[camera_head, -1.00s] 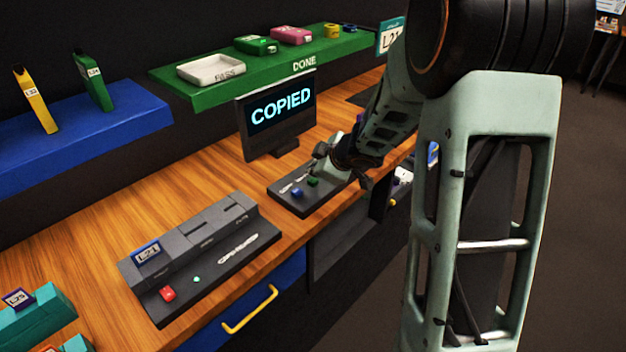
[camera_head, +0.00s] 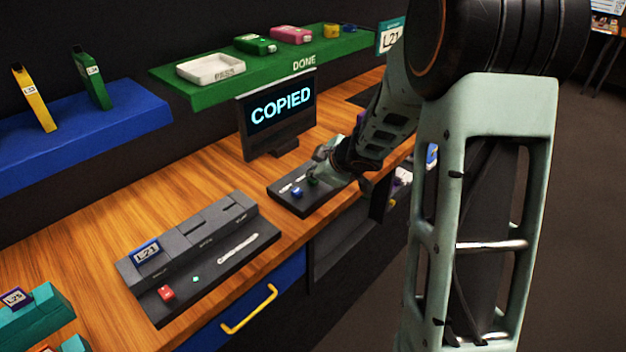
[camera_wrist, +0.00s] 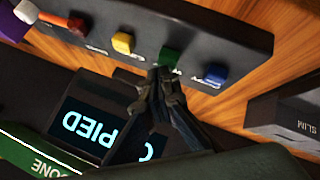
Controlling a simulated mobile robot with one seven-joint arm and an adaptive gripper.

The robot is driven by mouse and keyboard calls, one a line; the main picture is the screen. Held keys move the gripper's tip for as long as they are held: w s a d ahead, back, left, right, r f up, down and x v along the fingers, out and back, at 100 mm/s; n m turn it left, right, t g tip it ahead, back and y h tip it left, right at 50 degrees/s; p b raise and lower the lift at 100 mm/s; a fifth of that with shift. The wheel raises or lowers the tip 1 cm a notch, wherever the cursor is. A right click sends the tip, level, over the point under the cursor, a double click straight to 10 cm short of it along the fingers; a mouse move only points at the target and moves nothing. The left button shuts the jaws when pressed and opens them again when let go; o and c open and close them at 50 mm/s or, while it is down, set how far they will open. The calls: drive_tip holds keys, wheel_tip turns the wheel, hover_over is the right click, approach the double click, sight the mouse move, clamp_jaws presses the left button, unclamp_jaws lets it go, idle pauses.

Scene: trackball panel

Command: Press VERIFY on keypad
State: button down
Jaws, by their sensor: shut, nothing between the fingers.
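The dark keypad (camera_head: 288,207) lies on the wooden counter in front of the monitor. In the wrist view it shows a blue button (camera_wrist: 214,73), a green button (camera_wrist: 170,56), a yellow button (camera_wrist: 123,42) and a red one (camera_wrist: 77,22). My gripper (camera_wrist: 158,72) is shut and empty, its tips at the edge of the green button. I cannot tell whether they touch it. The tips partly hide the label beside green, and no VERIFY label is readable. In the head view my gripper (camera_head: 322,168) is low over the keypad. The monitor (camera_head: 280,112) reads COPIED.
A green DONE shelf (camera_head: 270,70) and a blue shelf (camera_head: 80,135) hang behind. Bare counter (camera_head: 120,222) lies between.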

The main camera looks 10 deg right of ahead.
sight(315, 181)
drive_tip(key=shift+f+b, duration=0.35)
drive_tip(key=shift+f, duration=0.15)
drive_tip(key=shift+r, duration=0.1)
idle(0.5)
drive_tip(key=shift+r+p, duration=0.9)
drive_tip(key=shift+p, duration=0.25)
wheel_tip(315, 181, up, 5)
drive_tip(key=p, duration=0.5)
drive_tip(key=shift+r, duration=0.1)
drive_tip(key=shift+d, duration=0.1)
